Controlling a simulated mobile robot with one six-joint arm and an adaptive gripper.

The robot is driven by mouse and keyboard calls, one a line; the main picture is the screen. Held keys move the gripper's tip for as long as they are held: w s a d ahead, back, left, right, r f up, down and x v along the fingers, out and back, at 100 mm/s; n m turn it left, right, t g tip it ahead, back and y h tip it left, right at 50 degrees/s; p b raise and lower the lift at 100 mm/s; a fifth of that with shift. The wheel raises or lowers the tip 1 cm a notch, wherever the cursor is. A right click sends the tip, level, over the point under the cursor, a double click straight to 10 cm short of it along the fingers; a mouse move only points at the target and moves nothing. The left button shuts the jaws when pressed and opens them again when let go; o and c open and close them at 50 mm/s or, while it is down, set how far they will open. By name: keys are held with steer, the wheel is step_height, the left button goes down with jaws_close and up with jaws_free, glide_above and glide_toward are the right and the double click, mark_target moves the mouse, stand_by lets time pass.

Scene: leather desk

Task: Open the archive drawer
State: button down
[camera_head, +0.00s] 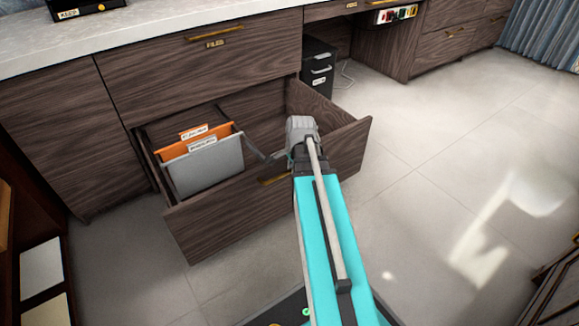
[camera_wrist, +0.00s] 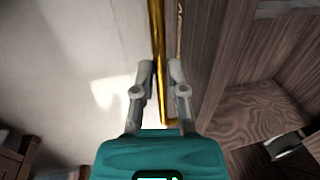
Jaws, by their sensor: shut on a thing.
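The archive drawer (camera_head: 235,210) is a dark wood drawer low in the cabinet, and it stands pulled well out. An orange folder (camera_head: 208,135) and a grey folder (camera_head: 205,168) stand inside at its left. In the head view the fingertips are hidden behind my arm.
A closed drawer with a brass handle (camera_head: 215,35) and a "FILES" label is above. A black bin-like cabinet (camera_head: 318,68) stands behind the open drawer at right. A pale counter (camera_head: 150,32) runs along the top. The tiled floor (camera_head: 450,140) at right is clear.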

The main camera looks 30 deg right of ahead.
steer(key=shift+d, duration=0.1)
steer(key=c, duration=0.8)
jaws_free()
steer(key=shift+o, duration=0.6)
